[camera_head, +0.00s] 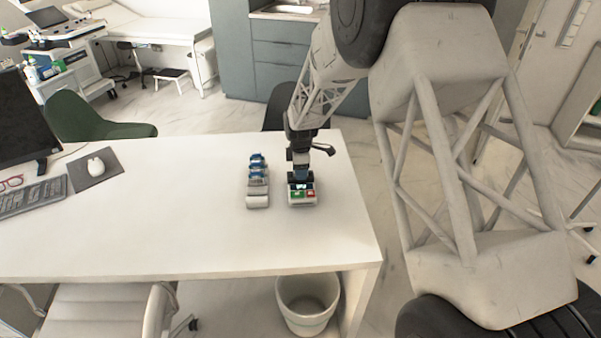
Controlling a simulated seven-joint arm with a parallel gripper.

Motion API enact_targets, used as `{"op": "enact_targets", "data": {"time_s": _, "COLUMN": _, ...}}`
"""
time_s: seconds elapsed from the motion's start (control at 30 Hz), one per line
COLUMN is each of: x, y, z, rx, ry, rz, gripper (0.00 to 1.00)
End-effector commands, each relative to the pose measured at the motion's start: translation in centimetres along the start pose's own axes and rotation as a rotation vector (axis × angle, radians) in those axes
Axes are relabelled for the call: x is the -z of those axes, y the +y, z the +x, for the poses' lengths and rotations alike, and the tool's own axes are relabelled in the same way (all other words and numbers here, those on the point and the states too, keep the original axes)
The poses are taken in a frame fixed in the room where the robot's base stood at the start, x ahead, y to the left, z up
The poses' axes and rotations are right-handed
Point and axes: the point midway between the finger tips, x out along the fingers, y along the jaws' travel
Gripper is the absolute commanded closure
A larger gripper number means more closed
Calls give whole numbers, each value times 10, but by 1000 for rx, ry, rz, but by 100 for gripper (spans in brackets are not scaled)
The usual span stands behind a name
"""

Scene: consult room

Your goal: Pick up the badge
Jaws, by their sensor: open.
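I cannot make out the badge for certain at this size. A small boxy item with green and red patches (302,195) lies on the white desk (180,235), right at my gripper. My gripper (301,178) points down over the far part of this item. Its jaws are open, but the fingertips are small and dark, and I cannot tell whether they touch the item. Part of the item is hidden behind the gripper.
Left of my gripper stands a short row of small blue, grey and white items (257,187), close by. Farther left are a mouse (95,166), a keyboard (32,197) and red glasses (11,182). The desk's middle is clear. A white bin (307,318) stands below the front edge.

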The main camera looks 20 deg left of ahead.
Motion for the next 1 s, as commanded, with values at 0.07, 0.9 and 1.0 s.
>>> {"op": "enact_targets", "data": {"time_s": 0.07, "x": 0, "y": 0, "z": 0, "rx": 0, "ry": 0, "rz": 0, "gripper": 52}}
{"op": "enact_targets", "data": {"time_s": 0.9, "x": 0, "y": 0, "z": -1, "rx": 0, "ry": 0, "rz": 0, "gripper": 100}}
{"op": "enact_targets", "data": {"time_s": 1.0, "x": 0, "y": 0, "z": -1, "rx": 0, "ry": 0, "rz": 0, "gripper": 100}}
